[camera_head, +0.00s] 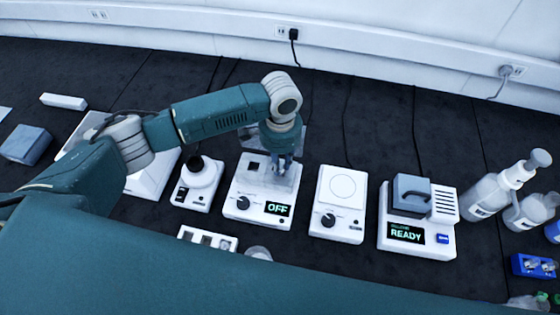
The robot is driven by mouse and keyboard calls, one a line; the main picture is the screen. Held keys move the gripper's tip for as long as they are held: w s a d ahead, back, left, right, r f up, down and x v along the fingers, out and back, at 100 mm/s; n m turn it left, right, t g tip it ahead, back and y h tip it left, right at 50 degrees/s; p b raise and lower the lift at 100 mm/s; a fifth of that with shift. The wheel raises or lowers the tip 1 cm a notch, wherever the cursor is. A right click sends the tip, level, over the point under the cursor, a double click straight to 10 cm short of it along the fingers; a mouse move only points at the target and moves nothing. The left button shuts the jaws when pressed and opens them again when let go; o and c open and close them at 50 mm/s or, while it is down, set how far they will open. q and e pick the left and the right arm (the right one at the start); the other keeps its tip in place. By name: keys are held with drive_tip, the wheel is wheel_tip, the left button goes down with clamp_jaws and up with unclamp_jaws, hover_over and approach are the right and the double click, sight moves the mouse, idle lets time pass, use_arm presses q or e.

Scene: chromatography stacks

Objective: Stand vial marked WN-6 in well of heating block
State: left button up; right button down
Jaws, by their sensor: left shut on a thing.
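The heating block appears to be the white device (256,204) with a knob, a display reading OFF and a dark square well (255,165) in its top. My left gripper (283,168) points down over the right part of this device. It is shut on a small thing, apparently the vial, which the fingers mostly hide. No WN-6 mark can be read, and I cannot tell whether the held thing touches the block. My right gripper is not in view.
A small device with a black top (198,185) stands left. A white rack (226,243) is in front. Bottles (487,194) stand far right.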

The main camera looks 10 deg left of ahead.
use_arm(q)
drive_tip(key=shift+f, duration=0.1)
drive_tip(key=shift+f, duration=0.6)
drive_tip(key=o, duration=1.4)
drive_tip(key=shift+o, duration=0.2)
wheel_tip(320, 180, up, 7)
drive_tip(key=p, duration=0.8)
